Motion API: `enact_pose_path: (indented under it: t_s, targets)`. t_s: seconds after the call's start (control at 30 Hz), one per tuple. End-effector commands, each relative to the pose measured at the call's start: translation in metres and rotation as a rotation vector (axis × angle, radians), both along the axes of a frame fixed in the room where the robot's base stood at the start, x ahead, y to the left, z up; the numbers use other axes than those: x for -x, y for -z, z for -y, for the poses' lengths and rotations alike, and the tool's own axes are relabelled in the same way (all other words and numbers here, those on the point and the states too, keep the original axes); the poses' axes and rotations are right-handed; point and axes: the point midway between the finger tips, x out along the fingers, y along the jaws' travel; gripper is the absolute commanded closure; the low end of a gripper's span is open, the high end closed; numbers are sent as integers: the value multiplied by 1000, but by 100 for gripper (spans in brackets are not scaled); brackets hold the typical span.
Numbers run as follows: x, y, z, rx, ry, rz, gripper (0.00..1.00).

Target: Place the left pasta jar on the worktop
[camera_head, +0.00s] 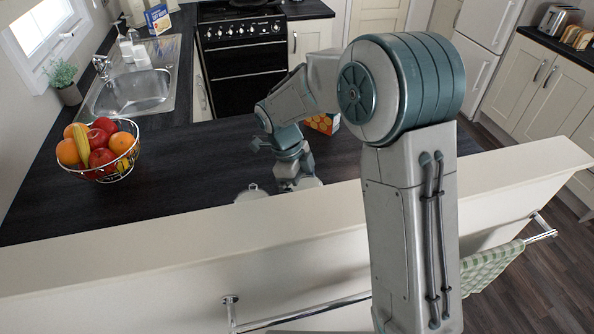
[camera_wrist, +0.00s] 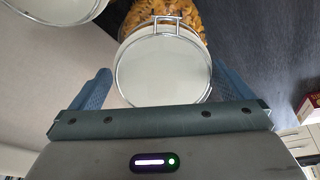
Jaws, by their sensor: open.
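In the wrist view, a glass jar with a round white lid (camera_wrist: 162,70) and a wire clasp holds orange-brown pasta (camera_wrist: 190,15). My gripper (camera_wrist: 161,72) is open, one blue finger on each side of this lid. A gap shows at the left finger; the right one is close to the rim, and contact cannot be told. A second white lid (camera_wrist: 62,6) is cut off at top left. In the head view, a left lid (camera_head: 252,194) and a partly covered right lid (camera_head: 314,183) show just over the ledge, by my gripper; the jar bodies are hidden.
The dark worktop (camera_head: 190,175) is largely bare beyond the pale ledge (camera_head: 120,248). A wire fruit basket (camera_head: 118,172) stands on its left part. A colourful box (camera_head: 322,123) is partly behind my arm. The sink (camera_head: 135,92) lies farther back.

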Motion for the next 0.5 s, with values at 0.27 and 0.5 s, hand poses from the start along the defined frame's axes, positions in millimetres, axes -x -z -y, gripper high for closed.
enact_pose_path:
  t_s: [0.27,0.5]
  targets:
    - [-10,-52,-17,-2,-3,6,0]
    - [-16,-96,-29,-1,0,2,0]
